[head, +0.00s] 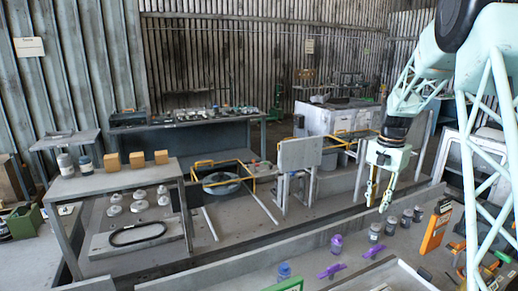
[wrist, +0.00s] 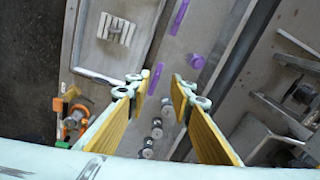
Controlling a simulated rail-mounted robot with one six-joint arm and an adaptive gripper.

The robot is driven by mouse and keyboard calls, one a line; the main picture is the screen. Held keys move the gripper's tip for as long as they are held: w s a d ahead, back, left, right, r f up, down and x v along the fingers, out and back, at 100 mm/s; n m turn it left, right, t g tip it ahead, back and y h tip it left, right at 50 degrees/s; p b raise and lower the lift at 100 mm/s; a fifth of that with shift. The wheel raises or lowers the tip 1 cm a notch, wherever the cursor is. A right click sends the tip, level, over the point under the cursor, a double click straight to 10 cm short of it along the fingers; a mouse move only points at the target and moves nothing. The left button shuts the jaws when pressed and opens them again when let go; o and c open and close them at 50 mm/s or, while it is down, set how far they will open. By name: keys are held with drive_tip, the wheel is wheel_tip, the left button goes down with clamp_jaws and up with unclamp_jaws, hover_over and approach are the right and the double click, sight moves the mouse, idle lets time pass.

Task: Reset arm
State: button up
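My gripper (head: 378,208) hangs from the mint-green arm at the right of the head view, pointing down above the long grey bench. In the wrist view its two yellow-padded fingers (wrist: 160,92) are spread apart with nothing between them. Dark lidded jars stand in a row below it, such as one jar (head: 391,226) in the head view; a jar (wrist: 156,132) also shows between the fingers, well below them.
A purple jar (head: 336,245), a blue jar (head: 284,272) and purple tools (head: 332,271) are on the bench. An orange part (head: 435,232) stands at right. A grey panel (head: 299,154) stands behind and left of my gripper. A side table (head: 62,186) holds yellow blocks (head: 137,159).

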drive_tip(key=s+a+r+n+t+b, duration=0.1)
drive_tip(key=s+a+r+n, duration=0.1)
drive_tip(key=s+a+r, duration=0.55)
drive_tip(key=s+a+r+n, duration=0.25)
drive_tip(key=s+r, duration=0.25)
drive_tip(key=s, duration=0.5)
drive_tip(key=s+a+r+n+t+b, duration=0.1)
drive_tip(key=s+a+r, duration=0.45)
drive_tip(key=s, duration=0.25)
drive_tip(key=s+a+f+n+b, duration=0.1)
drive_tip(key=s+a+n, duration=0.1)
drive_tip(key=s, duration=1.3)
drive_tip(key=s+a+f+n+t+b, duration=0.1)
drive_tip(key=s+a, duration=0.4)
drive_tip(key=s, duration=1)
drive_tip(key=shift+f+n, duration=0.45)
drive_tip(key=shift+n, duration=0.6)
drive_tip(key=shift+a, duration=0.1)
